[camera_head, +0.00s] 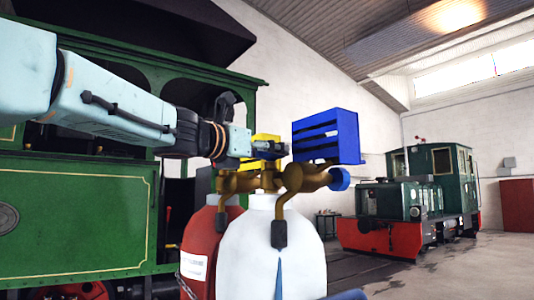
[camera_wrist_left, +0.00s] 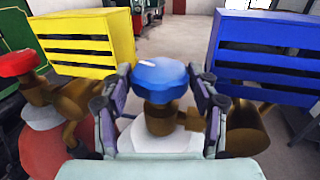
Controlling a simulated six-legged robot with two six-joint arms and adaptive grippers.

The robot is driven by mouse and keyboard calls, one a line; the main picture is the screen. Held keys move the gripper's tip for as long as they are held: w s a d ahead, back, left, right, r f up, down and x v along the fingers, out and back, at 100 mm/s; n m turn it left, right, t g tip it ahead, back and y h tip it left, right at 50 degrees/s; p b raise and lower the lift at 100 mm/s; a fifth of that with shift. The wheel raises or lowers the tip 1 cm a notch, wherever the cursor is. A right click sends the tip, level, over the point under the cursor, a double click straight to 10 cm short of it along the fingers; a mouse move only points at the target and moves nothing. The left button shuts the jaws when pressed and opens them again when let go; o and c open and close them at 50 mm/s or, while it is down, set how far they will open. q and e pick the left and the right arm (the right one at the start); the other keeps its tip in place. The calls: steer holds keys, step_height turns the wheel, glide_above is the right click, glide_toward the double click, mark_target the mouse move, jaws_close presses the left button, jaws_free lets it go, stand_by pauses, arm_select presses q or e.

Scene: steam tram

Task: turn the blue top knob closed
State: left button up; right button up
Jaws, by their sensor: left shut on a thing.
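The blue top knob (camera_wrist_left: 160,75) is a round blue cap on a brass valve (camera_wrist_left: 160,119) in the left wrist view. The valve stands above a white cylinder, whose body shows in the head view (camera_head: 271,255). My left gripper (camera_wrist_left: 160,90) has a finger on either side of the knob and is shut on it. In the head view my left gripper (camera_head: 270,150) reaches in from the left above the brass fittings, and I cannot make out the top knob there. Another blue knob (camera_head: 340,179) sits at the right end of the fittings. My right gripper is not in view.
A blue slatted box (camera_head: 328,137) stands close right of the gripper. A yellow box (camera_wrist_left: 87,43) and a red knob (camera_wrist_left: 18,63) are on its left. A red cylinder (camera_head: 199,240) is beside the white one. Green locomotives stand left and behind.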

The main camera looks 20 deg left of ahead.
arm_select(q)
steer(key=shift+f, duration=0.2)
steer(key=shift+c, duration=0.7)
steer(key=shift+w+a+m+g+h+p, duration=0.15)
steer(key=shift+m+g+h+p, duration=0.6)
steer(key=shift+h+p, duration=0.3)
steer(key=m+g+h+p, duration=0.3)
steer(key=g+h+p, duration=0.1)
steer(key=m+g+h+p, duration=0.2)
steer(key=shift+w+a+r+m+p, duration=0.15)
steer(key=shift+w+a+m+p, duration=0.1)
steer(key=shift+m+p, duration=0.15)
steer(key=shift+w+f+m+g+h+p, duration=0.15)
steer(key=shift+m+g+h+p, duration=0.3)
steer(key=shift+m+g+p, duration=0.55)
steer(key=shift+f+m+g+h+p, duration=0.1)
steer(key=shift+m+g+h+p, duration=0.4)
steer(key=shift+g+p, duration=0.8)
steer(key=shift+m+g, duration=0.25)
steer(key=shift+g, duration=0.2)
steer(key=o, duration=0.8)
steer(key=shift+o, duration=0.3)
steer(key=shift+a+r, duration=0.1)
steer(key=shift+r, duration=0.05)
